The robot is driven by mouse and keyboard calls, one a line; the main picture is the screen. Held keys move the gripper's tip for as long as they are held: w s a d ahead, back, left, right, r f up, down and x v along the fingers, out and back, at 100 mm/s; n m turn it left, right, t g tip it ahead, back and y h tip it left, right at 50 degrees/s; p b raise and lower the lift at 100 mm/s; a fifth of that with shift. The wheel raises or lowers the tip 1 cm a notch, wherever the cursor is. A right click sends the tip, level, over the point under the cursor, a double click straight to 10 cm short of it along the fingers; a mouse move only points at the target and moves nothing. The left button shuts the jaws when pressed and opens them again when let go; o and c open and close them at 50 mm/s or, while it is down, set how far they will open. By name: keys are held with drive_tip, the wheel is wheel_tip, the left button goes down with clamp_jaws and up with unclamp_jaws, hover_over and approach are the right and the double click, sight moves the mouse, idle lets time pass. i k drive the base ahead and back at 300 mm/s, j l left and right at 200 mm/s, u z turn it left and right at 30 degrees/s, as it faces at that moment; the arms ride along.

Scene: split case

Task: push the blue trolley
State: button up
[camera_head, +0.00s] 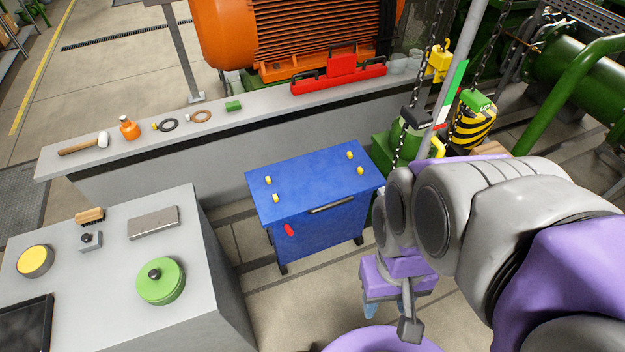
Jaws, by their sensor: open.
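The blue trolley (318,198) stands on the floor in the middle of the view. It has a flat blue top with several yellow knobs, a dark handle bar along its front edge and a small red part on its front. Dark casters show under it. My gripper (390,313) hangs at the lower right of the trolley, in front of my grey and purple arm. It is open, looks empty and appears apart from the trolley. My arm hides the floor to the right of the trolley.
A grey block (215,270) with a green round lid (161,281) stands close on the left. A long grey ledge (250,120) with tools runs behind the trolley. A chain hoist with a striped hook block (473,124) hangs at the right. Floor in front is clear.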

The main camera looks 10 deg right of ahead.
sight(326, 195)
drive_tip(key=i+j+z, duration=0.45)
drive_tip(key=j, duration=0.15)
drive_tip(key=i+j+z, duration=0.2)
drive_tip(key=j, duration=0.15)
